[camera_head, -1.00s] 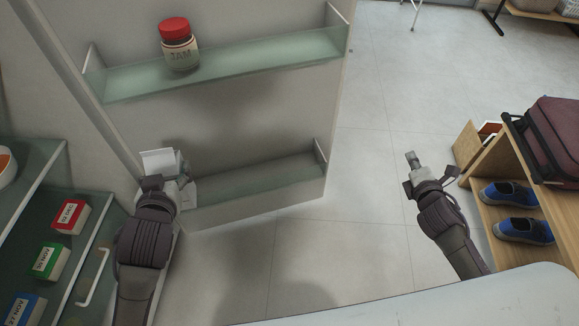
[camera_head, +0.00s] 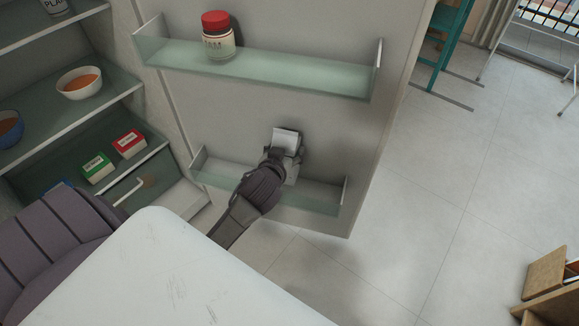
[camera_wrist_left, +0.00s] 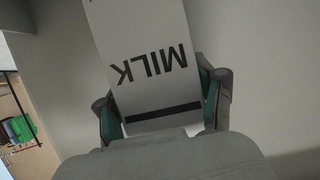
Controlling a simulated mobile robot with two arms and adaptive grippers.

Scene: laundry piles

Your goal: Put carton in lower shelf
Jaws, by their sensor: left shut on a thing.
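The white milk carton (camera_head: 286,139) is between the fingers of my left gripper (camera_head: 279,155). In the left wrist view the carton (camera_wrist_left: 148,60) shows the word MILK upside down, with a green-lined finger on each side. My left gripper is shut on it. In the head view the carton is in front of the door's inner wall, around the lower glass shelf (camera_head: 318,196) near its middle. My right gripper is out of view.
A jam jar with a red lid (camera_head: 218,38) stands on the upper door shelf (camera_head: 290,72). At left, fridge shelves hold a bowl of orange food (camera_head: 79,83) and small red (camera_head: 129,144) and green (camera_head: 97,167) boxes. Open floor (camera_head: 450,200) lies to the right.

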